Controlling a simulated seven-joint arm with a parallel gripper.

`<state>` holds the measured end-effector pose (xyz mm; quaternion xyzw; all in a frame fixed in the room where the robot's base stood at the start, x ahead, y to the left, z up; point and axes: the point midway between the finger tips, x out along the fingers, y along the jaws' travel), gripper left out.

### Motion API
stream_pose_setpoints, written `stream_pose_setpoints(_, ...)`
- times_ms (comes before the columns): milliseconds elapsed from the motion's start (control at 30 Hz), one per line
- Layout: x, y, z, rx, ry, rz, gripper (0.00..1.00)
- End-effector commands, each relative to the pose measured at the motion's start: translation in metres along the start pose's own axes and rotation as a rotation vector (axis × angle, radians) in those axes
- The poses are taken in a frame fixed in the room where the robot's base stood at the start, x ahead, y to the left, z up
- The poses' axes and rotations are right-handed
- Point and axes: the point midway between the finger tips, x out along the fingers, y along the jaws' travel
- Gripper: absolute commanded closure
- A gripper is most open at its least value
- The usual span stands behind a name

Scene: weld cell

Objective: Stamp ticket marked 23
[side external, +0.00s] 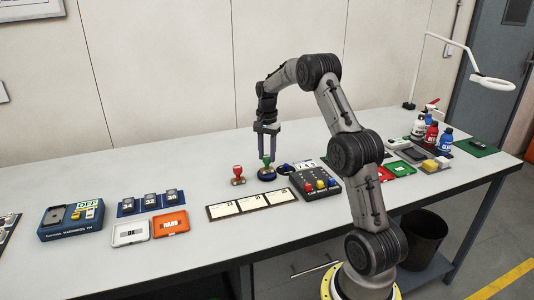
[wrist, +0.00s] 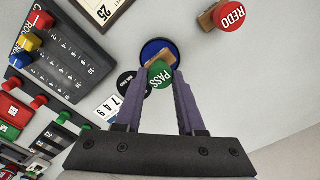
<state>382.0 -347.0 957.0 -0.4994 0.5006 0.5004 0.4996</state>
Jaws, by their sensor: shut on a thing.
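My gripper (side external: 267,157) is shut on the stamp with the green PASS knob (side external: 266,161), which also shows in the wrist view (wrist: 160,76). The stamp's wooden body is upright over a round blue ink pad (wrist: 158,48). I cannot tell whether its underside touches the pad. A dark-framed strip (side external: 209,213) to the front holds three pale tickets (side external: 252,202). One ticket, at the panel end, reads 25 in the wrist view (wrist: 103,12); the other numbers are too small to read surely. The red REDO stamp (wrist: 230,16) stands apart, left of my gripper in the side view (side external: 238,172).
A dark round disc (wrist: 128,82) lies beside the blue pad. A dark button panel (side external: 316,182) stands right of the tickets. Bottles (side external: 431,130) stand far right.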

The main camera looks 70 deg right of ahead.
Motion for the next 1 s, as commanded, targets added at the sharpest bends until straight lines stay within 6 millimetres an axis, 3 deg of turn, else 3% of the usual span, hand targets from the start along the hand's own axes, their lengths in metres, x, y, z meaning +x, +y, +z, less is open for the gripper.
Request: stream_pose_setpoints(1000,0.0071,0.0000,0.0000,0.000,0.000,0.000,0.97)
